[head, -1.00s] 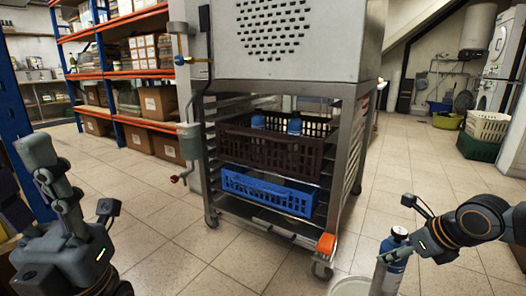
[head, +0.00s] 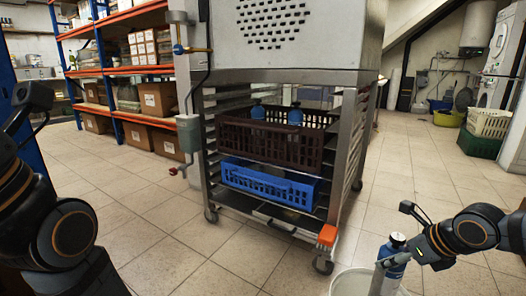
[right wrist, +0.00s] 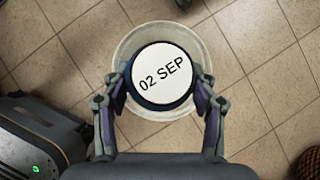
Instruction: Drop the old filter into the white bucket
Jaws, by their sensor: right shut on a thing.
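My right gripper (head: 386,261) is shut on the old filter, a blue and silver canister (head: 396,249) with a dark cap, held upright. In the right wrist view, the filter's round white top (right wrist: 162,73) reads "02 SEP" and sits between the fingers of my right gripper (right wrist: 159,82). The white bucket (head: 346,284) is on the floor at the bottom edge of the head view, partly cut off. In the right wrist view the bucket's rim (right wrist: 207,53) encircles the filter, so the filter is over its opening. My left arm shows at the left; its fingers are out of view.
A steel rack (head: 345,150) stands ahead, holding a dark brown crate (head: 270,143) with two blue-topped canisters and a blue crate (head: 265,183). An orange block (head: 327,236) is at its lower corner. Shelves with boxes stand at left.

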